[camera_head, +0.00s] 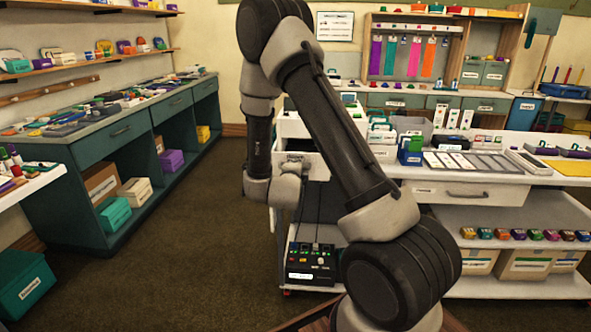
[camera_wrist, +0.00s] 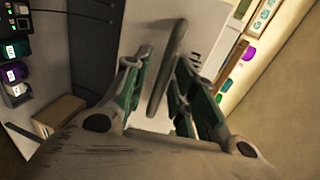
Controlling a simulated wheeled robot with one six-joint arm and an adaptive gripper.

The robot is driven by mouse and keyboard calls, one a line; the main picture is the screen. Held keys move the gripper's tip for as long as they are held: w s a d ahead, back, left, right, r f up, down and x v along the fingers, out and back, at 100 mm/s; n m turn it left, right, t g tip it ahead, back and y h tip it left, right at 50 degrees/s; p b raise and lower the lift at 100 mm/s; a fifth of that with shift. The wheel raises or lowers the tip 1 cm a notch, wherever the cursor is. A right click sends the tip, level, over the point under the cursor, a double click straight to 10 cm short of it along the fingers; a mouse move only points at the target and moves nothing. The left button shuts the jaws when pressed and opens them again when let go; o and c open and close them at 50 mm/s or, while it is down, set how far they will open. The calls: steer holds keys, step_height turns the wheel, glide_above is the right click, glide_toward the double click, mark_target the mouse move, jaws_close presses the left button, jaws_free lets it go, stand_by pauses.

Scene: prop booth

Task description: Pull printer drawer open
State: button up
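In the wrist view, a white drawer front (camera_wrist: 145,28) carries a long grey bar handle (camera_wrist: 166,70). My gripper (camera_wrist: 164,62) is open, with its green-padded fingers on either side of the handle. A gap shows between the handle and the fingers, and I cannot tell whether either one touches it. In the head view, my arm crosses in front of the white cabinet (camera_head: 291,128) and hides much of its front. The gripper's fingers are not clearly visible there. I see no readable label naming the printer drawer.
A white workbench with a handled drawer (camera_head: 465,193) stands at the right, with trays on top. A black device (camera_head: 312,264) sits low behind my arm. A green counter (camera_head: 112,140) runs along the left. Open carpet (camera_head: 190,240) lies between.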

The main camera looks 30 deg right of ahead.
steer(key=shift+s, duration=0.1)
steer(key=v, duration=1.1)
steer(key=shift+s+a+r, duration=0.2)
steer(key=shift+s+a, duration=0.05)
steer(key=shift+s, duration=0.05)
